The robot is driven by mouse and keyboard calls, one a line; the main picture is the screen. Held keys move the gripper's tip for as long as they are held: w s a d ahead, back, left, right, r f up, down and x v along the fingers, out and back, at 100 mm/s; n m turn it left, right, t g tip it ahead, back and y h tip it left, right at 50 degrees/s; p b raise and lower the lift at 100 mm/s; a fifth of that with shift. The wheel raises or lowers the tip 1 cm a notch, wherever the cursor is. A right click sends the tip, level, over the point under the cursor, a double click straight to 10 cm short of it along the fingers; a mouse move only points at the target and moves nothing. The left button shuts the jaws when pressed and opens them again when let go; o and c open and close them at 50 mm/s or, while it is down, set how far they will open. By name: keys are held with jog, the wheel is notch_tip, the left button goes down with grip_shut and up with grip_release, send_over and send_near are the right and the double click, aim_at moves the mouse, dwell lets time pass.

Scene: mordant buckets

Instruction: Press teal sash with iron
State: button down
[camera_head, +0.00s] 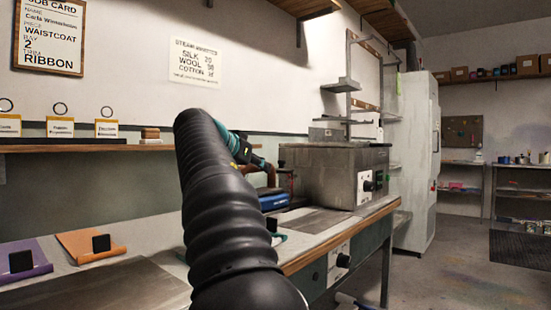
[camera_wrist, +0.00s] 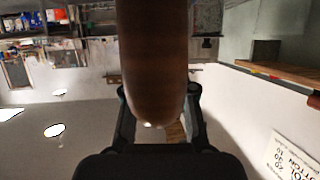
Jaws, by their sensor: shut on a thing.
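My gripper (camera_head: 262,163) is shut on the brown handle of the iron. In the wrist view my gripper (camera_wrist: 158,98) has one finger on each side of the long brown handle (camera_wrist: 152,60). In the head view the iron (camera_head: 274,202) shows a blue body under its handle, over the back of the bench; I cannot tell whether it rests or hangs. The teal sash (camera_head: 281,238) shows only as a small edge beside my arm, near a black block (camera_head: 271,225). My arm hides most of the sash.
A purple cloth (camera_head: 38,252) and an orange cloth (camera_head: 77,240), each with a black block, lie at the left. A grey metal box with knobs (camera_head: 320,175) stands right of the iron. The bench (camera_head: 345,222) has a bare strip before it. A shelf (camera_head: 70,146) runs along the wall.

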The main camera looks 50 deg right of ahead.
aim_at(242, 171)
jog(key=a+g, duration=0.1)
jog(key=a, duration=0.1)
jog(key=a+m, duration=0.1)
jog(key=a, duration=0.1)
jog(key=s+a+f+m+g, duration=0.1)
jog(key=a, duration=0.1)
jog(key=shift+g+b, duration=0.3)
jog(key=shift+f+b, duration=1.75)
jog(key=shift+f, duration=0.2)
jog(key=shift+f+b, duration=0.5)
jog(key=shift+f, duration=0.1)
dwell(2.0)
jog(key=shift+r+p, duration=2.3)
jog(key=shift+r, duration=0.25)
